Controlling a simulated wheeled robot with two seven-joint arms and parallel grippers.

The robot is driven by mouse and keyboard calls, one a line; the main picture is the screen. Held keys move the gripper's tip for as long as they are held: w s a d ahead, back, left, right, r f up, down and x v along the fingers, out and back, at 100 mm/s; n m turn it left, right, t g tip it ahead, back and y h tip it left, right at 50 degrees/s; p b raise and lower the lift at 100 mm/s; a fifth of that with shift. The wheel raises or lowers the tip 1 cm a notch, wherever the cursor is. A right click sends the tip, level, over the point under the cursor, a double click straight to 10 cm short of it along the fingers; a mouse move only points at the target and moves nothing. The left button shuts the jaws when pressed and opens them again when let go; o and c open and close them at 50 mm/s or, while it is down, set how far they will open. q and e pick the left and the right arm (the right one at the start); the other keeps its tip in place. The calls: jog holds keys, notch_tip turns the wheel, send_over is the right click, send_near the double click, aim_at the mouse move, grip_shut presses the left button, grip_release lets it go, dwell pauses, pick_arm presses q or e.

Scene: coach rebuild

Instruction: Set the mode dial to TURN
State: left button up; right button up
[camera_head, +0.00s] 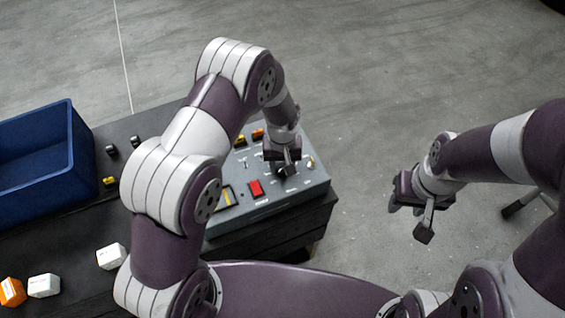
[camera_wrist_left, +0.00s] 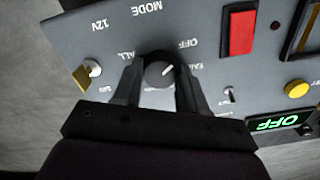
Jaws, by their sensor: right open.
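The mode dial (camera_wrist_left: 160,73) is a round dark knob on the grey control panel (camera_wrist_left: 75,40). In the left wrist view it sits between my left gripper's two fingers (camera_wrist_left: 158,85), very close to both. I cannot tell whether they touch it. Its white pointer line slants up right toward the OFF label; the lettering appears upside down. MODE, ALL and part of another label show; I cannot read TURN. In the head view my left gripper (camera_head: 284,168) is over the panel (camera_head: 262,205) and hides the dial. My right gripper (camera_head: 408,212) is open and empty, right of the panel.
A red rocker switch (camera_wrist_left: 239,32), a yellow button (camera_wrist_left: 296,89), a small toggle (camera_wrist_left: 230,96) and a gold-tipped key-like knob (camera_wrist_left: 88,73) surround the dial. A blue bin (camera_head: 45,150) and white blocks (camera_head: 111,256) stand left on the dark bench. Floor lies free to the right.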

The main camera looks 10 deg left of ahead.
pick_arm(q)
jog(key=shift+w, duration=0.2)
jog(key=c, duration=0.4)
jog(key=shift+s, duration=0.15)
